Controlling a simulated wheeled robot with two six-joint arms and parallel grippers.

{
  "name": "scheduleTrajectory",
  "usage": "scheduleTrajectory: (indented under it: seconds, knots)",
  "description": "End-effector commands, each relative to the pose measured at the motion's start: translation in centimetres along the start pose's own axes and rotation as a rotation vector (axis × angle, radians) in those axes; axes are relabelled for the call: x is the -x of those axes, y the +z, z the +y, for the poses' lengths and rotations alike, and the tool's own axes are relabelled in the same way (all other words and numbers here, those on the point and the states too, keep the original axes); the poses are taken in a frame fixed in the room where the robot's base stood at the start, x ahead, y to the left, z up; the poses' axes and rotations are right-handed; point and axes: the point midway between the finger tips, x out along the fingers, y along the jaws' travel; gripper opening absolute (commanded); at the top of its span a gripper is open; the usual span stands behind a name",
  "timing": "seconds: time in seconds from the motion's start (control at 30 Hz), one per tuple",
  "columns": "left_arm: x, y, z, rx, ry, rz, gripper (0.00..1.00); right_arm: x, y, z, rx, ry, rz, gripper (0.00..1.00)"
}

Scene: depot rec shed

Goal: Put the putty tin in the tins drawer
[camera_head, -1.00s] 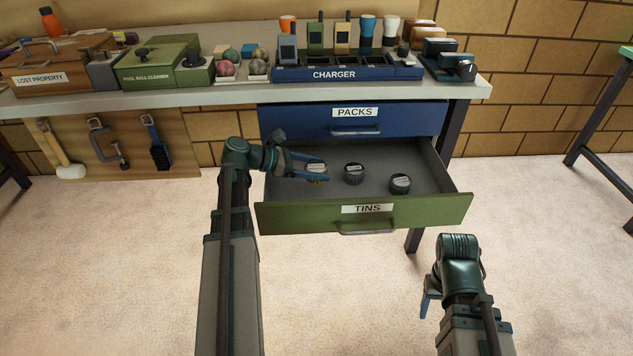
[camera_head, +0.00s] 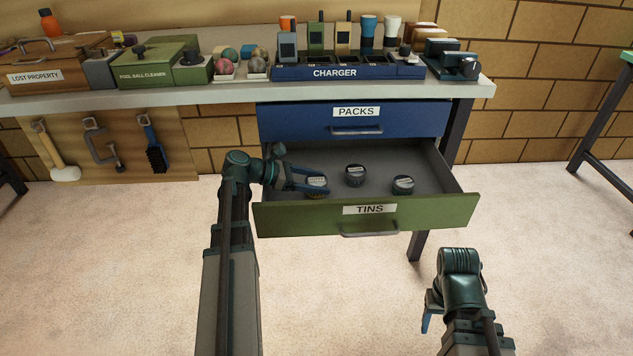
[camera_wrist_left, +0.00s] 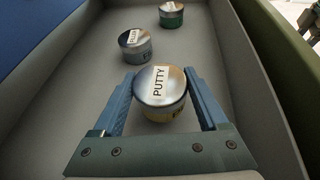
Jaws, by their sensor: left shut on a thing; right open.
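The putty tin (camera_wrist_left: 160,92), silver-lidded with a yellow band and a "PUTTY" label, is between the blue fingers of my left gripper (camera_wrist_left: 160,110), which is shut on it. In the head view the putty tin (camera_head: 316,183) is inside the open green-fronted tins drawer (camera_head: 411,215), near its left end. The left wrist view shows it low in the drawer; whether it touches the floor I cannot tell. My right gripper (camera_head: 427,313) is open, in front of the drawer at lower right, its fingers partly hidden.
Two other tins stand in the drawer: one in the middle (camera_head: 355,175) and one to the right (camera_head: 403,184). The blue packs drawer (camera_head: 400,119) above is shut. The bench top (camera_head: 150,96) carries boxes, balls and a charger (camera_head: 335,73).

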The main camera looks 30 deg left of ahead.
Motion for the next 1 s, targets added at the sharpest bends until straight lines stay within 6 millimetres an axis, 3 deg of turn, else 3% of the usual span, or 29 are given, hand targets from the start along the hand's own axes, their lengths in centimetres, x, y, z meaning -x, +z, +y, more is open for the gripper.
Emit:
scheduleTrajectory:
  seconds: [0.13, 0.17, 0.27, 0.53, 0.7, 1.0]
  knots:
    - [-0.1, -0.1, 0.0, 0.000, 0.000, -0.001, 0.15, -0.2, 0.0, 0.0, 0.001, 0.000, 0.000, 0.59]
    - [-0.1, -0.2, 0.0, 0.000, 0.000, 0.000, 0.80, -0.2, 0.0, 0.0, 0.001, 0.000, 0.000, 0.59]
    - [-0.1, -0.1, 0.0, 0.000, 0.000, 0.000, 0.98, -0.2, 0.0, 0.0, 0.000, 0.000, 0.000, 0.59]
    - [0.0, 0.0, 0.0, 0.000, 0.000, 0.000, 1.00, 0.0, 0.0, 0.0, 0.000, 0.000, 0.000, 0.59]
    - [0.6, 1.4, 0.0, 0.000, 0.000, 0.000, 1.00, 1.5, 0.1, 0.2, -0.002, 0.001, -0.001, 0.59]
    - [7.1, 1.3, 0.1, 0.002, 0.004, 0.000, 1.00, 3.9, 0.3, 0.4, -0.006, 0.001, -0.002, 0.59]
